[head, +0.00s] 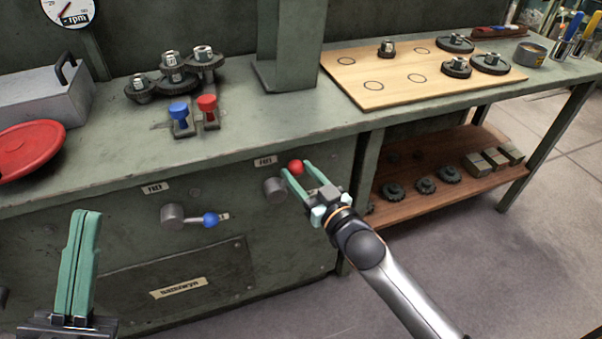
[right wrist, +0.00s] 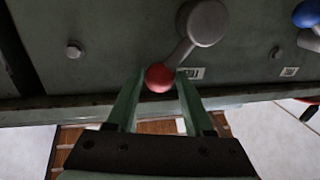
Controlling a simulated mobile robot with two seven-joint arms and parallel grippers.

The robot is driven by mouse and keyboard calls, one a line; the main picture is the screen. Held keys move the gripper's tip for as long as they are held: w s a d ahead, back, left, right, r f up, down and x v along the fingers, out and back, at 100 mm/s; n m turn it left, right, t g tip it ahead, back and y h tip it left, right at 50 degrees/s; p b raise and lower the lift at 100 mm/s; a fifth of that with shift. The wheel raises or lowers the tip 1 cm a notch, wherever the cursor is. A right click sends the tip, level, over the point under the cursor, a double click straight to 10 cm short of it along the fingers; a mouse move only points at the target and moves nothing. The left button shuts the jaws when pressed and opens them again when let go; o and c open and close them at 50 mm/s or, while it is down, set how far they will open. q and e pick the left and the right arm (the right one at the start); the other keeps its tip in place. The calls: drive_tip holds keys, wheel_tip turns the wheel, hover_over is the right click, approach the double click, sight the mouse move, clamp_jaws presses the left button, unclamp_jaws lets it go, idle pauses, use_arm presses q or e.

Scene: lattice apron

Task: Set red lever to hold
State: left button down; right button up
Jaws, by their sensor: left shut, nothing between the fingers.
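The red lever has a grey round hub (head: 275,187) on the cabinet front and a red ball knob (head: 296,167) up and right of it. In the right wrist view, a grey arm joins the hub (right wrist: 208,22) to the red knob (right wrist: 159,78). My right gripper (head: 297,168) is open, with its green fingers on either side of the red knob; slim gaps seem to show beside the knob. A finger hides part of the lever's arm in the head view. My left gripper (head: 87,214) is shut and empty at the lower left, away from the lever.
A blue-knobbed lever (head: 210,220) sits left of the red one. On the bench above stand small blue (head: 179,111) and red (head: 207,104) knobs, dark gears (head: 173,78) and a wooden board (head: 345,75). A lower shelf (head: 400,205) holds gears and blocks.

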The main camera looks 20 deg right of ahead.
clamp_jaws()
idle(1.0)
